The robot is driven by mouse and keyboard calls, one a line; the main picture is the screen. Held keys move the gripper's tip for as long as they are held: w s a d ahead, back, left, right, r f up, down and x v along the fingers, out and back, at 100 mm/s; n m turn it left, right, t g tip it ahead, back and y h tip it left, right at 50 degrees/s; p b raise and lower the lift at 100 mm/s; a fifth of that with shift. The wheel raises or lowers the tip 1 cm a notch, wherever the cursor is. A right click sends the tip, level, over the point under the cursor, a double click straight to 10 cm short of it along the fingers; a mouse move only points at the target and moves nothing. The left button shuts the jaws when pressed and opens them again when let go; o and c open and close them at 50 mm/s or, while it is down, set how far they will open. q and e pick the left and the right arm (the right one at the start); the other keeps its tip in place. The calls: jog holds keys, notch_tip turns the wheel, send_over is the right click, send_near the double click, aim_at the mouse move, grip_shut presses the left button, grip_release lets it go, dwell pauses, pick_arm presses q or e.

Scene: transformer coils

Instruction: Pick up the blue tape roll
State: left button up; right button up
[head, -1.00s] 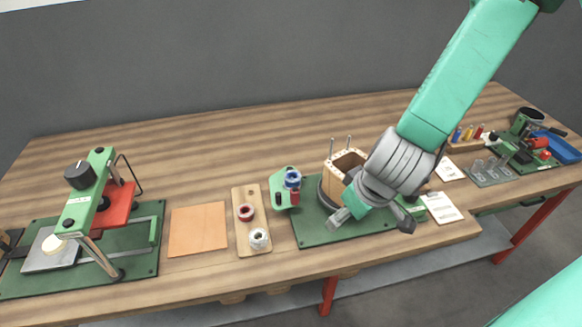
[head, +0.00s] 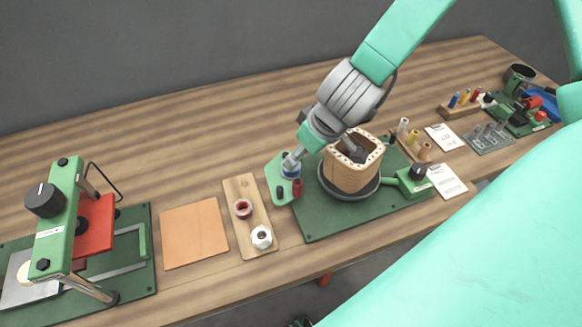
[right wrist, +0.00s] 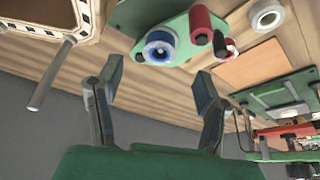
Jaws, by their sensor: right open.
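The blue tape roll (head: 290,170) sits on a small green plate (head: 273,180) beside a red spool (head: 297,187). In the head view a finger of my right gripper (head: 322,157) partly covers it. In the right wrist view the blue tape roll (right wrist: 158,46), with its white core, shows just beyond and between the fingertips of my right gripper (right wrist: 159,80). The jaws are spread apart and empty. In the head view, one finger is by the roll and the other is over the wooden coil form. My left gripper is not in view.
The wooden coil form (head: 350,178) stands in a dark ring on a green base close to the roll. A wooden board (head: 254,222) holds a red roll (head: 242,208) and a white roll (head: 261,237). An orange sheet (head: 193,234) and a green press (head: 58,215) are further left.

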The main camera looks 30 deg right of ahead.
aim_at(297, 168)
jog(key=x, duration=0.3)
jog(key=shift+w+r, duration=0.1)
jog(key=shift+w, duration=0.1)
jog(key=shift+w+a+f, duration=0.1)
jog(key=shift+w+f, duration=0.05)
jog(key=shift+f, duration=0.4)
jog(key=shift+b+x, duration=0.35)
jog(key=shift+x, duration=1.65)
jog(key=shift+w+r, duration=0.15)
jog(key=shift+c, duration=0.5)
jog(key=c, duration=0.9)
